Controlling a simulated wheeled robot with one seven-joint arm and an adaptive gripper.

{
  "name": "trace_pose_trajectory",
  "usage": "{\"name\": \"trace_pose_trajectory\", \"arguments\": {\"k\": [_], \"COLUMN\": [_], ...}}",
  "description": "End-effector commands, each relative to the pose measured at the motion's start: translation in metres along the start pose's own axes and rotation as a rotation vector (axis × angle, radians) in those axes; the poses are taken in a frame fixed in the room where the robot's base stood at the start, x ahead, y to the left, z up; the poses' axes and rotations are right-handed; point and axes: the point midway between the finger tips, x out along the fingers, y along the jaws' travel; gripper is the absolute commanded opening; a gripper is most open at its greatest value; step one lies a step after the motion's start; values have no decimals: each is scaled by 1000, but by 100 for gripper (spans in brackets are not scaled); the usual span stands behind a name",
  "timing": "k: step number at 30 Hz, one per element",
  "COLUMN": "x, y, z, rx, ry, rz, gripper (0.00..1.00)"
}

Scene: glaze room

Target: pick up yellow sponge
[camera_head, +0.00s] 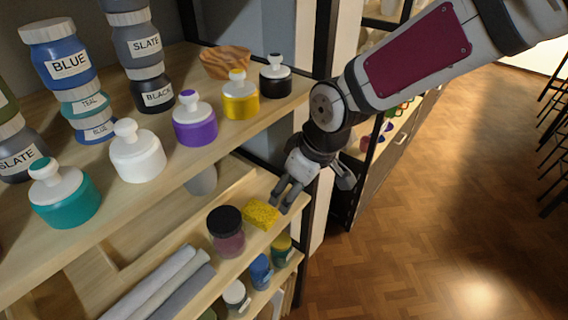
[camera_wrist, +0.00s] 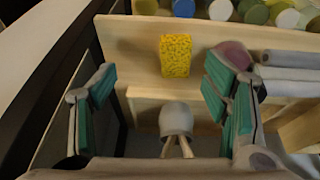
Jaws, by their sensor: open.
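The yellow sponge (camera_head: 261,213) lies on the middle shelf near its right end in the head view. In the wrist view the sponge (camera_wrist: 175,55) is upright in the picture, ahead of and between my two fingers, apart from both. My gripper (camera_head: 283,201) is beside the sponge on its right in the head view, one finger overlapping its edge in the picture. In the wrist view my gripper (camera_wrist: 160,105) is open, with teal finger pads spread wide and nothing between them.
A dark-lidded jar (camera_head: 226,232) stands left of the sponge. A grey cup (camera_wrist: 176,119) holding sticks is near my fingers. Grey rolls (camera_head: 160,285) lie on the same shelf. The shelf above holds several jars (camera_head: 138,158), and a dark post (camera_head: 318,120) stands at the right.

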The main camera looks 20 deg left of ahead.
Motion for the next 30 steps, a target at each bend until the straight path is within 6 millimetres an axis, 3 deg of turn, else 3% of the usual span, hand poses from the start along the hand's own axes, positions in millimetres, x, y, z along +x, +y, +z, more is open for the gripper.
{"name": "trace_pose_trajectory", "arguments": {"k": [6,18,26,30], "x": [15,71,85,102], "y": [-18,-23,-23,-26], "z": [-25,-30,-32,-35], "rx": [-52,-56,-54,-55], "ry": [61,63,63,62], "rz": [-61,-64,-62,-64], "gripper": [69,69,69,69]}}
